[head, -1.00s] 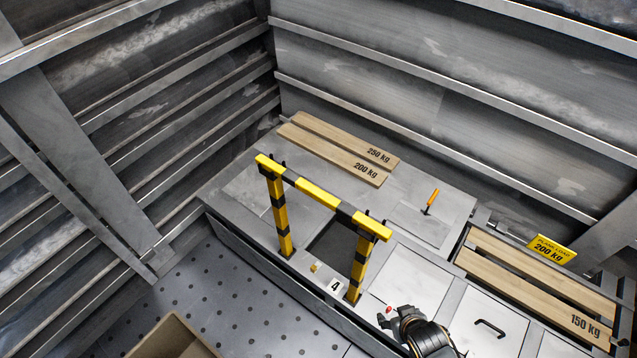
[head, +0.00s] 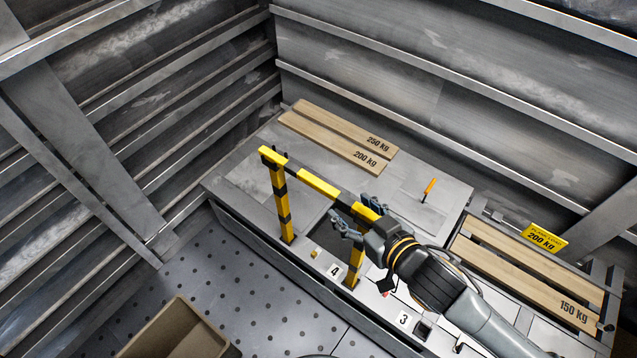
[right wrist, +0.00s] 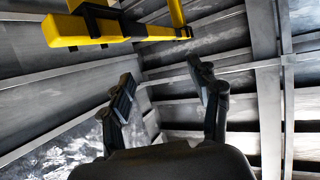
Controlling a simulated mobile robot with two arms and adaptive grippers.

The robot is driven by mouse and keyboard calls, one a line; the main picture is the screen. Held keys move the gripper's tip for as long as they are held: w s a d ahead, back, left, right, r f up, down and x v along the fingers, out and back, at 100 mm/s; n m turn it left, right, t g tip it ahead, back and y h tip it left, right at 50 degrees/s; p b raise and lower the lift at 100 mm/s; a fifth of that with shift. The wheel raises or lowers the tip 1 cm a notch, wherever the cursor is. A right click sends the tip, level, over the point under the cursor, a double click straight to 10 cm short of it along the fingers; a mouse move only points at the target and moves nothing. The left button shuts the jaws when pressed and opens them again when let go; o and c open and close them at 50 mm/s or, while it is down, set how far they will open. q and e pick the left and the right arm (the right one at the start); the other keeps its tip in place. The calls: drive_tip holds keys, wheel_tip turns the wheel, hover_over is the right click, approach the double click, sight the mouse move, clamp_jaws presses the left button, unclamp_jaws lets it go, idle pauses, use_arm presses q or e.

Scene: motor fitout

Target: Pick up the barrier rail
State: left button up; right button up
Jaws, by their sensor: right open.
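The barrier rail (head: 318,186) is a yellow and black bar across two striped posts (head: 280,205), standing upright around a dark opening in the grey deck. My right gripper (head: 356,215) is at the rail's right end, by the right post, and partly hides that end. Its fingers are spread and hold nothing. In the right wrist view the rail (right wrist: 120,28) crosses the top left, outside the gap between the open fingers (right wrist: 163,90). I cannot tell whether any finger touches the rail. My left gripper is not in view.
Wooden planks marked 250 kg and 200 kg (head: 340,142) lie behind the rail. An orange-handled tool (head: 429,189) stands to the right, near a yellow 200 kg sign (head: 543,238) and more planks (head: 520,275). A brown bin (head: 185,325) is on the floor at front left.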

approach(320, 184)
drive_tip(key=x, duration=0.3)
drive_tip(key=shift+w+a+r+p, duration=0.15)
drive_tip(key=shift+w+r+p, duration=0.15)
drive_tip(key=shift+p, duration=0.1)
drive_tip(key=shift+w+a+f, duration=0.3)
drive_tip(key=shift+w+f, duration=0.05)
drive_tip(key=shift+w, duration=0.2)
drive_tip(key=x, duration=0.2)
drive_tip(key=p+x, duration=0.1)
drive_tip(key=x, duration=0.1)
drive_tip(key=shift+f, duration=0.3)
drive_tip(key=shift+s, duration=0.1)
clamp_jaws()
